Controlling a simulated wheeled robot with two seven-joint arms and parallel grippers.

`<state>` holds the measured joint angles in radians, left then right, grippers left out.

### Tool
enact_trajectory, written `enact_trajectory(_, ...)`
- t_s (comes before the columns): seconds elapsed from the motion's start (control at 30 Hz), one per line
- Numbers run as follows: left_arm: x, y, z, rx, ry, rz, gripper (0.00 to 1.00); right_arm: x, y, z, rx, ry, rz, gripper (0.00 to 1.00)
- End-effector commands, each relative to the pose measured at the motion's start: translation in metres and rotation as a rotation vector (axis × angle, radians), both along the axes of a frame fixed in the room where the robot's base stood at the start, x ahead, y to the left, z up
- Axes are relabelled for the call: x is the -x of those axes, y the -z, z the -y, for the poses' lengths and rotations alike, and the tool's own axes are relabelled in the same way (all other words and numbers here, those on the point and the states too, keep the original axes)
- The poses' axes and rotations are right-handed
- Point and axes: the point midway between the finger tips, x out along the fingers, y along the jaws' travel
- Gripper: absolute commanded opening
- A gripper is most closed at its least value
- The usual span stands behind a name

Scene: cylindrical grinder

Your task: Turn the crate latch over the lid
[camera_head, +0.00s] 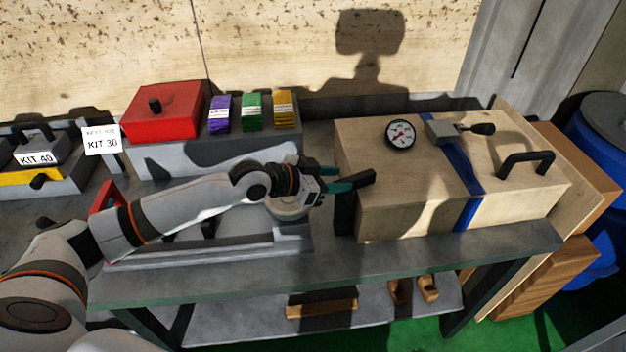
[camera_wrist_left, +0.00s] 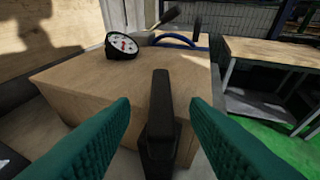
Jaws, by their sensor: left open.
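The crate (camera_head: 400,200) is a pale wooden box at the right of the bench, with a flat lid (camera_head: 370,140). The black latch (camera_wrist_left: 160,118) is at the crate's near side in the left wrist view, its bar reaching up toward the lid edge. In the head view, its dark bar (camera_head: 362,178) shows at the crate's left end. My left gripper (camera_head: 340,180), with teal fingers, is open at that end. In the wrist view, the latch lies between the open fingers, with visible gaps. My right gripper is not in view.
The lid carries a round gauge (camera_head: 400,134), a blue strap (camera_head: 466,180), a black-knobbed lever (camera_head: 477,128) and a black handle (camera_head: 527,160). A red box (camera_head: 165,112) and coloured packs (camera_head: 251,112) stand left. A blue bin (camera_head: 598,140) is at the far right.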

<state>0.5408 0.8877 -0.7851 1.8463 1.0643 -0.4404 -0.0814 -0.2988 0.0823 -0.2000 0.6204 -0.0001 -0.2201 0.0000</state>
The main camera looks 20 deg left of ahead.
Motion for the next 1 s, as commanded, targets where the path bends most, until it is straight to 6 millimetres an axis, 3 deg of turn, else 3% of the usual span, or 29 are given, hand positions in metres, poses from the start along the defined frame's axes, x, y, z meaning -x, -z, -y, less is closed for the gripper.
enact_trajectory(0.2, 0.032, -0.015, -0.028, -0.005, 0.001, 0.000, 0.42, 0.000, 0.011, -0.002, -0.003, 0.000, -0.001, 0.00)
enact_trajectory(0.4, 0.047, -0.025, -0.042, -0.004, 0.000, 0.001, 0.42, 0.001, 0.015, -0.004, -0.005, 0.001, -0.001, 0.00)
enact_trajectory(1.0, 0.051, -0.029, -0.046, -0.001, 0.000, 0.001, 0.42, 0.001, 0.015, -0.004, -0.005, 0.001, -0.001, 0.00)
